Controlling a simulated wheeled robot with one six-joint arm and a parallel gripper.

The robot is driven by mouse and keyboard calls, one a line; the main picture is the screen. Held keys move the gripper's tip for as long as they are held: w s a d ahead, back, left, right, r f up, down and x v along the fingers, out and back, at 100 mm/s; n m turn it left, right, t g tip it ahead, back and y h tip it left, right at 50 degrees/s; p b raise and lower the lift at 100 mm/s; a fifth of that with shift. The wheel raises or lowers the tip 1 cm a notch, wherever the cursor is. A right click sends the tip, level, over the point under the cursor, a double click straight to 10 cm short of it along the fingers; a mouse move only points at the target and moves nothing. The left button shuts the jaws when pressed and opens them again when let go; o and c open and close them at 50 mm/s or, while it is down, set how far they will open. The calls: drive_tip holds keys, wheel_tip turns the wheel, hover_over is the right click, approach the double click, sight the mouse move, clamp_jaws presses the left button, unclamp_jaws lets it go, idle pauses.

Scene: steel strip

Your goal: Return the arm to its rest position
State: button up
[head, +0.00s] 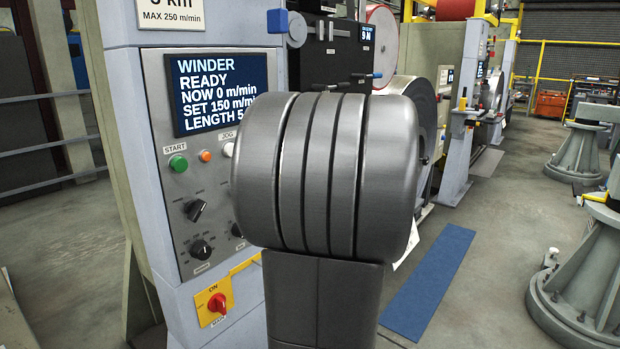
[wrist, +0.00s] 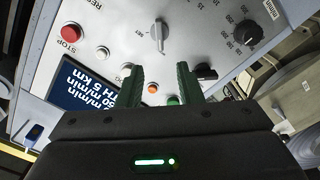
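My gripper (wrist: 159,70) shows in the wrist view with two dark green fingers spread apart and nothing between them. It faces the winder's control panel (wrist: 115,35). An orange button (wrist: 153,88) and a green button (wrist: 173,100) show in the gap between the fingers; I cannot tell whether the fingers touch the panel. In the head view my arm (head: 325,180) fills the middle and hides the gripper and part of the panel. The panel's screen (head: 220,90) reads WINDER READY, NOW 0 m/min.
The green START button (head: 177,163), black knobs (head: 195,210) and a red switch on yellow (head: 217,303) are left of my arm. A blue mat (head: 430,280) lies on the floor to the right. Grey pedestals (head: 580,150) stand at far right, with open floor between.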

drive_tip(key=x, duration=1.1)
drive_tip(key=shift+w+a+b, duration=0.2)
drive_tip(key=shift+b, duration=0.1)
drive_tip(key=shift+d, duration=0.15)
drive_tip(key=v, duration=1.4)
drive_tip(key=w+a+m+p, duration=0.8)
drive_tip(key=w+a+p, duration=0.1)
drive_tip(key=a+p, duration=0.2)
drive_tip(key=shift+r, duration=0.25)
drive_tip(key=shift+f, duration=0.1)
idle(0.7)
